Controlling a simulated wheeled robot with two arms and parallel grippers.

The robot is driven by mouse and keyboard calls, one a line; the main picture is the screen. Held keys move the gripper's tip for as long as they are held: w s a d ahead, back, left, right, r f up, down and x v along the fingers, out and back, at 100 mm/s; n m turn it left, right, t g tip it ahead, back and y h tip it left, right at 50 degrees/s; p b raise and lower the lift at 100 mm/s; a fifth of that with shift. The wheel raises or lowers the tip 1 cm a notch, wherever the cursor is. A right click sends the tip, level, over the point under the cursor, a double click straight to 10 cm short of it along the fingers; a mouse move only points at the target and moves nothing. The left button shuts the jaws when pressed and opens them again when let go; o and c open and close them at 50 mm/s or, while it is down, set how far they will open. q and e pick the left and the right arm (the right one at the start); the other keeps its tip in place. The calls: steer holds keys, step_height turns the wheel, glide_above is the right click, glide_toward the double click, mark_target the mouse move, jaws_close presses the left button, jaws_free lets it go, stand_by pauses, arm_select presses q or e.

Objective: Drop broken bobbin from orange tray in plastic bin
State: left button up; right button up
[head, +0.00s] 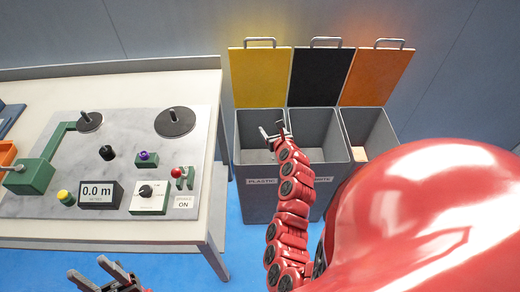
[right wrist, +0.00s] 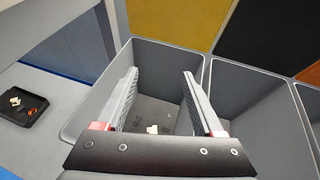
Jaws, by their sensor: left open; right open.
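The plastic bin (head: 251,205) is the left one of a row of grey bins, labelled PLASTIC, with its yellow lid (head: 258,78) raised. My right gripper (head: 271,131) is over this bin, open and empty. In the right wrist view its spread fingers (right wrist: 160,74) point down into the bin. Several small grey and whitish pieces (right wrist: 152,129) lie on the bin floor; I cannot tell whether one is the broken bobbin. An orange tray (head: 7,153) is cut off at the left edge; its contents are not visible. My left gripper (head: 100,274) is open, low in the head view.
Bins with black (head: 320,77) and orange (head: 375,77) raised lids stand to the right. The winder table (head: 112,240), with meter (head: 99,194), knobs and discs, is at left. A small black tray (right wrist: 21,104) with pieces shows in the right wrist view. My red arm hides part of the bins.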

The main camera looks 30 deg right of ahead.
steer(key=v, duration=1.4)
steer(key=shift+w, duration=0.1)
